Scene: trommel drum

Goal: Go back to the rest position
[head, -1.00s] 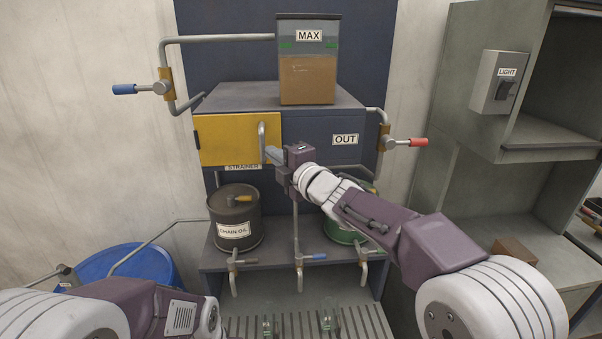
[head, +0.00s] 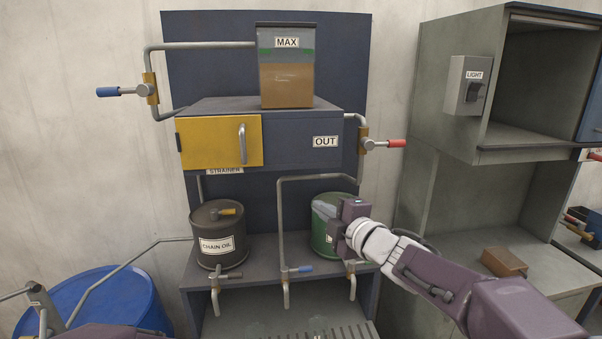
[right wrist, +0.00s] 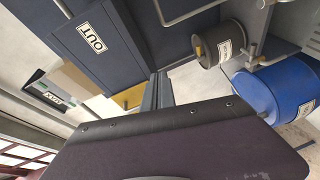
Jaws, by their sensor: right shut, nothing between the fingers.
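My right gripper (head: 337,222) is shut and empty. In the head view it hangs in front of the green can (head: 321,236) on the shelf, below the cabinet's OUT label, and hides part of that can. In the right wrist view its closed fingers (right wrist: 158,90) point toward the cabinet and the yellow strainer door (right wrist: 128,97). The yellow door (head: 222,142) is shut, and its handle is free of the gripper. Only a bit of my left arm shows at the lower left of the head view; the left gripper is not in sight.
A chain oil can (head: 219,236) stands on the shelf (head: 262,259) at left, with taps along its front. A blue drum (head: 115,296) is at lower left. A grey cabinet (head: 455,190) with a brown block (head: 504,262) is at right. Valve levers stick out on both sides.

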